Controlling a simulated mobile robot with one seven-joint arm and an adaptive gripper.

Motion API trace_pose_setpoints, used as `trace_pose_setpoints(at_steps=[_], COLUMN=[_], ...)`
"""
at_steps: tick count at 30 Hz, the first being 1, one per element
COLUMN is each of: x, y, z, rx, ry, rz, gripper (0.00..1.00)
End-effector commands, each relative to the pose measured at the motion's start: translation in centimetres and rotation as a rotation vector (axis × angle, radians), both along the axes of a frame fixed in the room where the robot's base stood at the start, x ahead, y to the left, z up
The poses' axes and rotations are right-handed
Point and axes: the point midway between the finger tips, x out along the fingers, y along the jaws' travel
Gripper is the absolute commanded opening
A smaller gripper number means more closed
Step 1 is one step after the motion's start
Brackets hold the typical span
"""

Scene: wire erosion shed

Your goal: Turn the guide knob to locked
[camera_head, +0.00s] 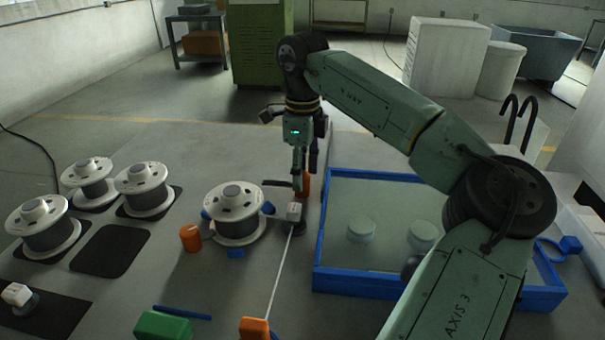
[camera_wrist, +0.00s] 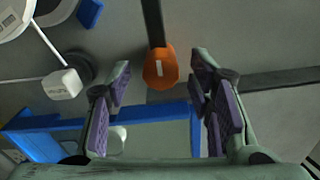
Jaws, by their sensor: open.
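An orange knob (camera_wrist: 160,68) with a short white mark shows in the wrist view, at the end of a dark bar. The mark runs roughly up and down there. My gripper (camera_wrist: 160,90) is open and empty, with its purple-padded fingers on either side of the space just below the knob. In the head view my gripper (camera_head: 301,180) points down beside the orange knob (camera_head: 306,184), which it partly hides. I cannot tell from the head view whether they touch.
A wire spool (camera_head: 237,212) stands left of my gripper, with a white block (camera_head: 294,211) between them. A blue-rimmed tray (camera_head: 317,250) lies right. Other orange parts stand at the left (camera_head: 190,238) and front (camera_head: 254,328). Several spools stand far left.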

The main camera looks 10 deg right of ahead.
Motion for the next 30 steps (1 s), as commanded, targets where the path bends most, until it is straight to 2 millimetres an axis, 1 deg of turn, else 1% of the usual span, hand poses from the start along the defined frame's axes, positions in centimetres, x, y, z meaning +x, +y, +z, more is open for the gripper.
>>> trace_pose_setpoints(at_steps=[3,6,15,30], x=[0.0,0.0,0.0,0.0], y=[-0.1,0.0,0.0,0.0], z=[-1.2,-1.8,-2.0,-1.9], rx=[0.001,0.0,-0.001,0.0], ry=[0.001,0.0,-0.001,0.0], rz=[-0.001,-0.001,-0.001,-0.001], gripper=[0.48,0.48,0.47,0.14])
